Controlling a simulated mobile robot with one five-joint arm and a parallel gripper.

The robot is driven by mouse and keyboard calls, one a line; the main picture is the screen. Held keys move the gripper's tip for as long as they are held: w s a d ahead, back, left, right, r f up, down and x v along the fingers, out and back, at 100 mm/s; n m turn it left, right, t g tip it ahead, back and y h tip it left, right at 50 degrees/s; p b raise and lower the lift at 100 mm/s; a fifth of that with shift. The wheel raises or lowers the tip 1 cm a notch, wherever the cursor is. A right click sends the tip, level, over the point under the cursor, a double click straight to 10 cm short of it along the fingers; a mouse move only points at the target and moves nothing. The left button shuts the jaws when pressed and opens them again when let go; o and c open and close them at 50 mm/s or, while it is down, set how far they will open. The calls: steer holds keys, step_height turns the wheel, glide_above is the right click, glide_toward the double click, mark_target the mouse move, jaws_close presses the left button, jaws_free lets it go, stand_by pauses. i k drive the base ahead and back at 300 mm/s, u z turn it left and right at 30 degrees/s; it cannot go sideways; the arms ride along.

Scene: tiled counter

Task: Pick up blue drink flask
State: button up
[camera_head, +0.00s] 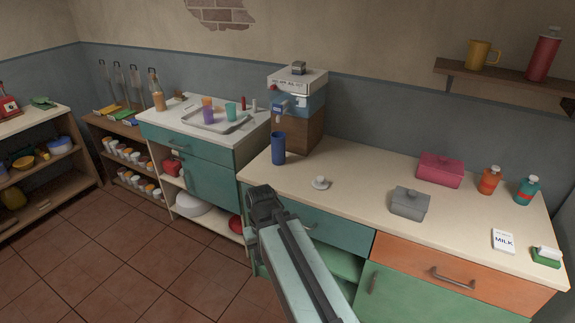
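A tall blue flask (278,148) stands upright on the cream counter, at the left front corner of the drink dispenser. Its top looks dark and open. A small pale lid-like piece with a knob (320,183) lies on the counter to its right. My arm reaches up from the bottom of the picture, and its dark end with my gripper (264,190) is in front of the counter edge, below and slightly left of the flask in the picture. It appears apart from the flask. The fingers cannot be made out, so open or shut is unclear.
The dispenser (302,110) stands close behind the flask. The counter front between flask and grey box is mostly free.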

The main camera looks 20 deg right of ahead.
mark_target(278, 149)
steer(key=u, duration=0.05)
steer(key=k, duration=0.15)
steer(key=u, duration=1.35)
steer(key=i, duration=2.05)
steer(key=z, duration=1.25)
